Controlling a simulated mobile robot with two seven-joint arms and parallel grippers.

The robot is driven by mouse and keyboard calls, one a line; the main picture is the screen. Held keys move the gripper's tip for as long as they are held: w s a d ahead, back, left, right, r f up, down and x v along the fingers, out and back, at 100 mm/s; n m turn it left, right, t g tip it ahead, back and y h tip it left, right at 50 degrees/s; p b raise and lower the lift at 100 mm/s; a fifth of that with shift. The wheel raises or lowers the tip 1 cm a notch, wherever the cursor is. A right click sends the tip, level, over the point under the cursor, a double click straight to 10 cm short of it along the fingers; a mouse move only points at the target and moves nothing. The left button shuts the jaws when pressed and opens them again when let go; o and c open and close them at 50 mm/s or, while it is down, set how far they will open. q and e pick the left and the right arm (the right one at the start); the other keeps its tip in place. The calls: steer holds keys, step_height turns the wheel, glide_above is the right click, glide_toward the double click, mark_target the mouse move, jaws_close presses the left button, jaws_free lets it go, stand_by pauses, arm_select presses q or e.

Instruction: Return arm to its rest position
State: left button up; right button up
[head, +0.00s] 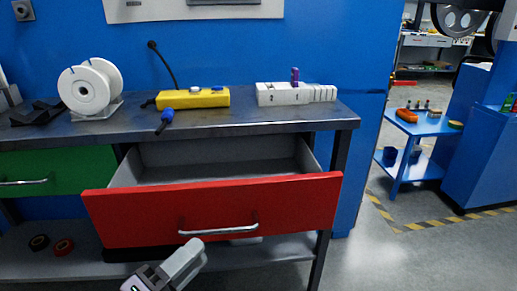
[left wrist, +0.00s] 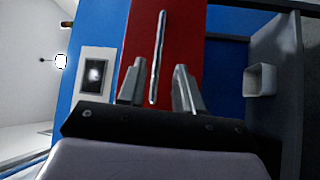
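My left gripper (head: 190,252) is in front of the red drawer, just below its metal handle (head: 218,230). My right gripper is in neither view.
The workbench (head: 350,120) carries a white spool (head: 85,92), a yellow control box (head: 195,98) with a blue-tipped cable, and a white numbered block (head: 290,95). A green drawer (head: 60,170) is at left. A blue cart (head: 425,128) stands at right. Floor at right front is clear.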

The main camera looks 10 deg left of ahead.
arm_select(q)
steer(key=s+f+m+g+y, duration=0.3)
steer(key=f+m, duration=0.3)
steer(key=f, duration=0.4)
steer(key=s+f+m+g+y, duration=0.3)
steer(key=s+f+m, duration=0.1)
steer(key=f+m, duration=0.4)
steer(key=s+a+r+n+y+p, duration=0.1)
steer(key=s+a+r+p, duration=0.1)
steer(key=r+p, duration=1.1)
steer(key=a+p, duration=0.1)
steer(key=p, duration=0.7)
steer(key=shift+a+g, duration=0.3)
steer(key=shift+a, duration=0.1)
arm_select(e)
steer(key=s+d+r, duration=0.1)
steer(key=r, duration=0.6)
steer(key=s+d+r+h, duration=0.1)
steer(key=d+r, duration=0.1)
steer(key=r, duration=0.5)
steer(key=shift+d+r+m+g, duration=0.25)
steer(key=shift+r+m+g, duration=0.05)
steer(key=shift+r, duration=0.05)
arm_select(q)
steer(key=shift+s, duration=0.1)
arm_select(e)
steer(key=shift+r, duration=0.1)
